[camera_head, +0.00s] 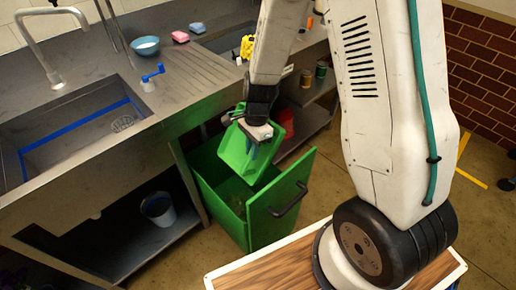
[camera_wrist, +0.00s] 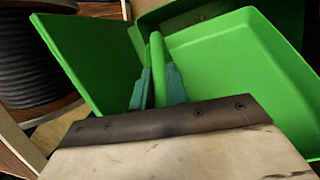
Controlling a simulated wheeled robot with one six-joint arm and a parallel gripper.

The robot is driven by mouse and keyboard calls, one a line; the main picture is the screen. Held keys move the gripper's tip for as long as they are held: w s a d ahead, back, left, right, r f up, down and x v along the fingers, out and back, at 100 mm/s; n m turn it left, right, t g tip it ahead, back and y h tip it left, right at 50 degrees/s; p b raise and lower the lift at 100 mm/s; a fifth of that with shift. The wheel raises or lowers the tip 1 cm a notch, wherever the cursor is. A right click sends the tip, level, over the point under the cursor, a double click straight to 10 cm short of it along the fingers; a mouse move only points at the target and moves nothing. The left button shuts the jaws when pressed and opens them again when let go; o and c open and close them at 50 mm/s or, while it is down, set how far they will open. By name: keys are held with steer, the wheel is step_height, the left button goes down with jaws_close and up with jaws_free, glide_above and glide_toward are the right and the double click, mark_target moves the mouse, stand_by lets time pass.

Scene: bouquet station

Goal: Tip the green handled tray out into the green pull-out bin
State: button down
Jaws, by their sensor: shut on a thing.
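The green handled tray (camera_head: 240,152) is tilted steeply over the green pull-out bin (camera_head: 222,195), which stands open below the counter. My gripper (camera_head: 262,143) is above the bin in the head view. In the wrist view my gripper (camera_wrist: 158,88) has its two teal fingers shut on the tray's green handle (camera_wrist: 156,62). The broad green tray wall (camera_wrist: 240,75) spreads to the right of the fingers. The bin's front panel has a dark pull handle (camera_head: 288,200). I cannot tell what is inside the tray or on the bin's floor.
A sink (camera_head: 75,125) with a tap is set in the counter at left. A blue-white bowl (camera_head: 146,46) and a pink sponge (camera_head: 180,37) stand at the back. A bucket (camera_head: 158,208) is on the low shelf. Bare floor (camera_head: 325,175) lies right of the bin.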

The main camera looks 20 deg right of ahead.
steer(key=y, duration=0.1)
steer(key=d+g+y, duration=0.1)
steer(key=y, duration=0.1)
steer(key=d+y, duration=0.1)
steer(key=shift+w+d+r+g+y, duration=0.1)
steer(key=shift+w+r+g+y, duration=0.1)
steer(key=shift+w+g+y, duration=0.15)
steer(key=y, duration=0.1)
steer(key=d+g+y, duration=0.1)
steer(key=y, duration=0.2)
steer(key=shift+w+d+f+g+y, duration=0.2)
steer(key=shift+w+g+y, duration=0.05)
steer(key=shift+w+d+y, duration=0.1)
steer(key=shift+d+y, duration=0.1)
steer(key=shift+y, duration=0.4)
steer(key=shift+r, duration=0.1)
